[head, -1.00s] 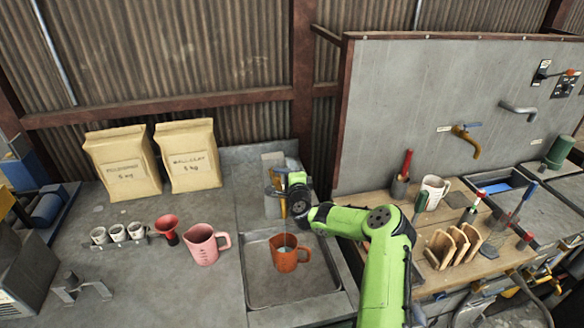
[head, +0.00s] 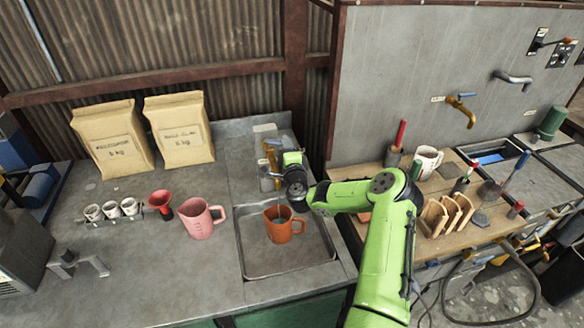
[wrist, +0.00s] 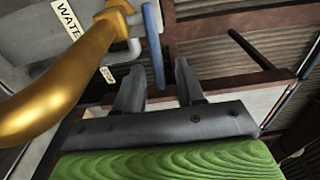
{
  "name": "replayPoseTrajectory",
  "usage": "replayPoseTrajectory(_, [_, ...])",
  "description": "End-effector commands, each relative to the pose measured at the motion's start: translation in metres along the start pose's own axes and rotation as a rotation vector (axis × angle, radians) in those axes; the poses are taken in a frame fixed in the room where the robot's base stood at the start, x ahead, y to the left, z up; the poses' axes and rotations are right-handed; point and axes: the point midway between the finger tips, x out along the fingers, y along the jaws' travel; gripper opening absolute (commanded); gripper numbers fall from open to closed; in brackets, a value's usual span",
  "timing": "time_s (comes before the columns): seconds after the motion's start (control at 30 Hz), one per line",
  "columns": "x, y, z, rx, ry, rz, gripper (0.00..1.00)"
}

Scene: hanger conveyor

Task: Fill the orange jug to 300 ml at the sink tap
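The orange jug (head: 284,228) stands upright in the sink basin (head: 310,262), its handle to the right. Grey-blue water shows inside it, and a thin stream seems to fall into it from above. I cannot read its level or any marks. The brass sink tap (head: 271,153) is at the back of the sink, partly hidden by my wrist. In the wrist view the tap's brass spout (wrist: 62,88) is large at left. Its blue lever (wrist: 153,45) stands between the fingers of my gripper (wrist: 160,75), which are apart, with no clear contact visible.
A pink jug (head: 200,220), a red funnel (head: 161,203) and small white cups (head: 112,209) stand left of the sink. Two paper sacks (head: 180,130) stand behind. A wooden bench (head: 455,222) with tools and a white mug (head: 428,162) is at right.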

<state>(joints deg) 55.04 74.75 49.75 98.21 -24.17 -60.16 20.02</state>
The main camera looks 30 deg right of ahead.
Motion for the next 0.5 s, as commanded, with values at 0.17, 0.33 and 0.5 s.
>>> replayPoseTrajectory(0.17, [-0.043, 0.008, 0.0, -0.004, -0.002, 0.002, 0.38])
replayPoseTrajectory(0.33, [-0.082, 0.01, 0.0, -0.005, 0.0, 0.001, 0.38])
replayPoseTrajectory(0.5, [-0.106, 0.008, -0.001, -0.002, 0.001, 0.001, 0.38])
